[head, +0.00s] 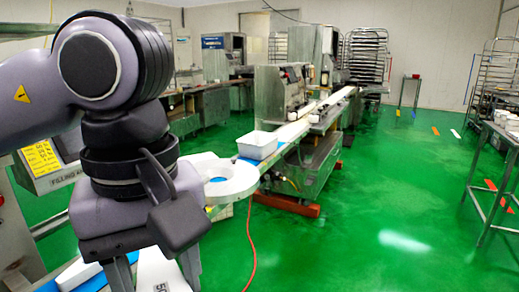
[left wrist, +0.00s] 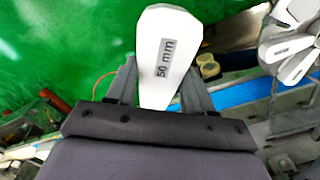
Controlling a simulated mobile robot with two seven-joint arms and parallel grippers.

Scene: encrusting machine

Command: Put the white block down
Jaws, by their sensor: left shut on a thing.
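My left gripper (head: 155,272) hangs at the bottom left of the head view, its fingers pointing down. It is shut on a white block (head: 162,276), a long piece that widens toward one end. In the left wrist view the block (left wrist: 172,28) stands out between the two fingers of the gripper (left wrist: 158,78) and bears a "50 mm" label. The block's lower end is cut off in the head view. What lies directly beneath it is unclear. My right gripper does not show.
Other white labelled pieces (left wrist: 290,50) sit at the right of the left wrist view. A yellow-labelled panel (head: 40,158) is at the left. Green floor (head: 390,190) is clear to the right.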

